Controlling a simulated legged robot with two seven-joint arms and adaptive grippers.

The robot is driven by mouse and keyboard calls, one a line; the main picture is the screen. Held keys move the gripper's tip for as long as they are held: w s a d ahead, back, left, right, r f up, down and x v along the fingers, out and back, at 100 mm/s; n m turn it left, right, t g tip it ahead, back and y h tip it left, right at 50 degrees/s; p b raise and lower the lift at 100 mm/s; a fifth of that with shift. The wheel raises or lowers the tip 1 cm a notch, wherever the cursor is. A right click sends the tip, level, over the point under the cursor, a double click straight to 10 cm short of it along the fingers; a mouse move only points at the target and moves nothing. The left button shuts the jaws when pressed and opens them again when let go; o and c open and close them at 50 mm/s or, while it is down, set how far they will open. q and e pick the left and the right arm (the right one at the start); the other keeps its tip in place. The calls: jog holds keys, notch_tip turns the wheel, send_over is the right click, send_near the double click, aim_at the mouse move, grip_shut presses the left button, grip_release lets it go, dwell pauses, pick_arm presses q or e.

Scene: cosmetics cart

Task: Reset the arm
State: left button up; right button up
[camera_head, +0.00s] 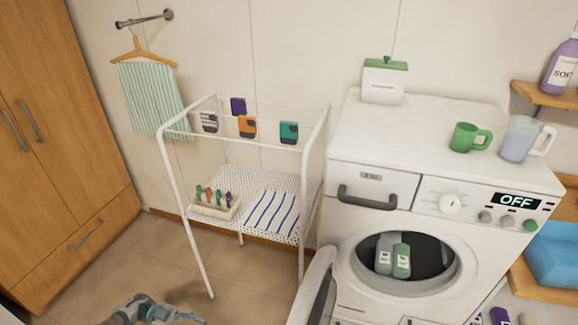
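My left gripper (188,317) is low in the head view, at the bottom edge left of centre. It is over the tiled floor, in front of the white rack and apart from it. Only a small part of the arm and gripper shows, and the picture's edge cuts it off. I see nothing clearly held in it. Whether its fingers are open or shut is too small to tell. My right gripper is not in view.
A white rack (165,160) holds hanging clips, a small peg tray (217,211) and a striped cloth (272,213). A washing machine (350,230) has its door (318,290) open, with two bottles inside. Wooden cabinets (60,150) stand left. Floor tiles (140,255) are clear between.

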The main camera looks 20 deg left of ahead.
pick_arm(q)
jog(key=w+d+f+n+t+y+p, duration=0.1)
jog(key=w+d+f+n+t+y, duration=0.25)
jog(key=f, duration=0.35)
jog(key=w+d+f+n+t+y+p, duration=0.1)
jog(key=w+d+f+n+t+y, duration=0.15)
jog(key=d+f+n+y, duration=0.35)
jog(key=w+d+f+n+t+y+p, duration=0.1)
jog(key=w+d+f+n+t+y, duration=0.2)
jog(key=f, duration=0.5)
jog(key=s+d+f+n+g+y+p, duration=0.1)
jog(key=s+d+f+g, duration=0.3)
jog(key=s, duration=0.7)
jog(key=s+d+f+n+g+y+p, duration=0.1)
jog(key=s+d+f+g+y, duration=0.3)
jog(key=s+f, duration=0.3)
jog(key=s+g, duration=0.1)
jog(key=s, duration=0.4)
jog(key=shift+s+f+n+g, duration=0.15)
jog(key=shift+n+g, duration=0.15)
jog(key=shift+n, duration=0.05)
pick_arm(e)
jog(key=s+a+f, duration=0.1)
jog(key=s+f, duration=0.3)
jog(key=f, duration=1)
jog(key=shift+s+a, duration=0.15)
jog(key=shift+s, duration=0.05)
